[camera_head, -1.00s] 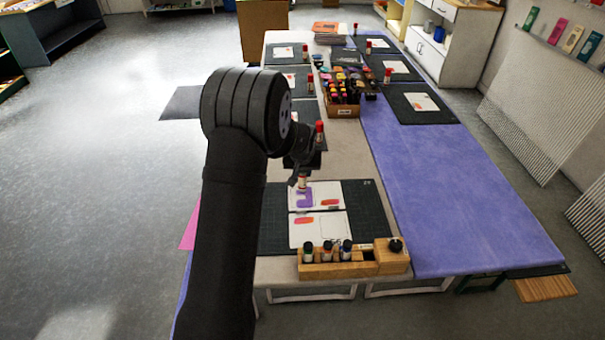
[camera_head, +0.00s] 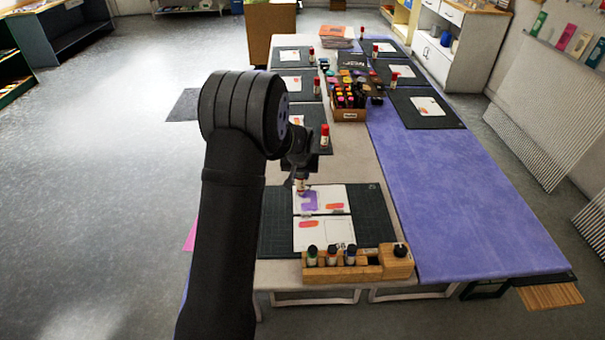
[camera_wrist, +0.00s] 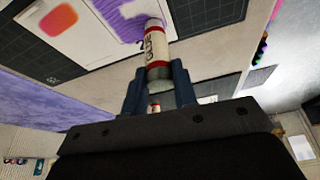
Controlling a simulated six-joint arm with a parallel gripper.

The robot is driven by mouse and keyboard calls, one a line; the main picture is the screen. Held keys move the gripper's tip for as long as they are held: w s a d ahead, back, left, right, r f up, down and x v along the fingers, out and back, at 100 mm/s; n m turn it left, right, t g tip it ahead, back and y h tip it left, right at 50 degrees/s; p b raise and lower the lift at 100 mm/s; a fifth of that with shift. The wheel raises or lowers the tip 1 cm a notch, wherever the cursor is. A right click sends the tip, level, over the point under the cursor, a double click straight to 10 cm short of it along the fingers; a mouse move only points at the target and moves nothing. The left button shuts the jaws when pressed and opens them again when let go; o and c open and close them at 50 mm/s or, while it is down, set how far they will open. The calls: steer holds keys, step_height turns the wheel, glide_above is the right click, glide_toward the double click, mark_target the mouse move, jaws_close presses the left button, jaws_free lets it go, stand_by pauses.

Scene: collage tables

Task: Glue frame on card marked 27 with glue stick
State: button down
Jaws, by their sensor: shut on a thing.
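My gripper (camera_wrist: 158,88) is shut on a glue stick (camera_wrist: 157,50), a white tube with red bands, which points down at the upper white card (camera_head: 337,194). In the wrist view the stick's far end meets the edge of a purple stroked area (camera_wrist: 125,18) on that card. The card also bears an orange patch (camera_wrist: 58,20). A digit like 2 shows beside the stick; the rest of the number is hidden. In the head view the glue stick (camera_head: 300,185) is over the card's upper left, by the purple area (camera_head: 309,201).
A second card (camera_head: 322,240) lies just below on the dark cutting mat (camera_head: 372,215). A wooden holder (camera_head: 365,272) with several small bottles stands at the front edge. A red-capped stick (camera_head: 324,135) stands behind.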

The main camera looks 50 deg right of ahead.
steer(key=shift+s+a+f, duration=0.1)
steer(key=shift+s+a, duration=2)
steer(key=shift+s, duration=0.2)
step_height(320, 180, up, 7)
stand_by(0.4)
